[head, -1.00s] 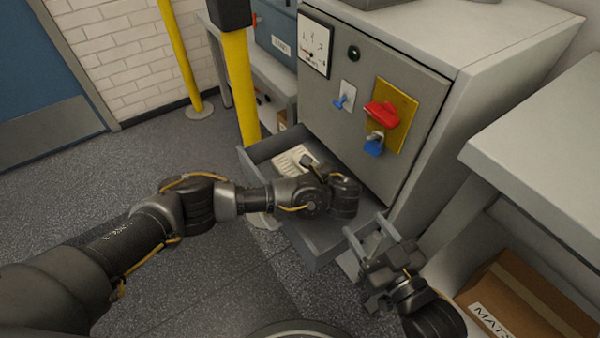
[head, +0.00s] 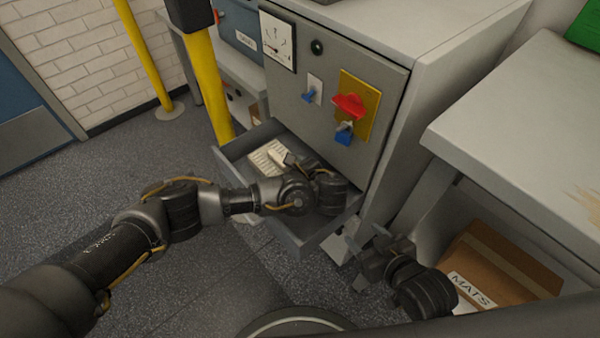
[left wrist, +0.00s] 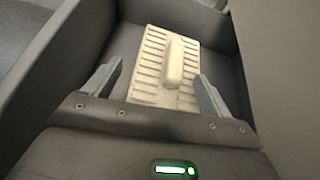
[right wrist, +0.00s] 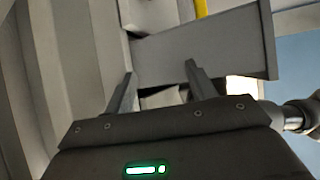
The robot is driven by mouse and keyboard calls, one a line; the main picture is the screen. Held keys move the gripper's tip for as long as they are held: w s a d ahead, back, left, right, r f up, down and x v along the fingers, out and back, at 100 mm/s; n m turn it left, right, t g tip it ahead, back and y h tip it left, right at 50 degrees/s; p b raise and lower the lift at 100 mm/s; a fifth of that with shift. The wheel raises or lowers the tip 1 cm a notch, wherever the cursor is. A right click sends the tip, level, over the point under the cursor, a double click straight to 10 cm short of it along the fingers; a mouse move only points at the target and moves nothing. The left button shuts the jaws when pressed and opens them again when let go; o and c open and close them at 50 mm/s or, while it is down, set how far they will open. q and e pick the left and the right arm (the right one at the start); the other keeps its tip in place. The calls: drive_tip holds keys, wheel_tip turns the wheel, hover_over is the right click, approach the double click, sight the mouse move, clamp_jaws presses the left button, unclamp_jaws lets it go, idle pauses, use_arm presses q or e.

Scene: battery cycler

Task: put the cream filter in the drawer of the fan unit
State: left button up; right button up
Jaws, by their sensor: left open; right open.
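The cream filter (head: 268,157) is a ribbed slab with a raised grip bar, lying in the pulled-out drawer (head: 318,229) of the grey fan unit (head: 372,72). The left wrist view shows the filter (left wrist: 150,85) on the drawer floor, inside the drawer's walls (left wrist: 60,62). My left gripper (left wrist: 158,70) is open, its fingers apart on either side of the filter's near part, not closed on the bar. In the head view my left arm hides part of the drawer. My right gripper (head: 362,238) is open and empty beside the drawer's front right corner; its wrist view shows the drawer (right wrist: 205,50) beyond the fingers.
The fan unit's front carries a red switch (head: 349,105), a blue padlock (head: 344,133) and a dial (head: 278,42). A yellow post (head: 206,85) stands left of the drawer. A bench (head: 520,130) and a cardboard box marked MATS (head: 505,265) are at the right.

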drive_tip(key=s+d+f+m+g+h+p, duration=0.2)
drive_tip(key=s+d+f+g+h+p, duration=0.15)
drive_tip(key=s+d+f+g, duration=0.45)
use_arm(q)
drive_tip(key=p+v, duration=0.5)
drive_tip(key=v, duration=0.3)
drive_tip(key=shift+p, duration=0.35)
use_arm(e)
wheel_tip(320, 180, down, 11)
drive_tip(key=s+a, duration=0.1)
drive_tip(key=shift+f, duration=0.15)
drive_tip(key=shift+a, duration=0.1)
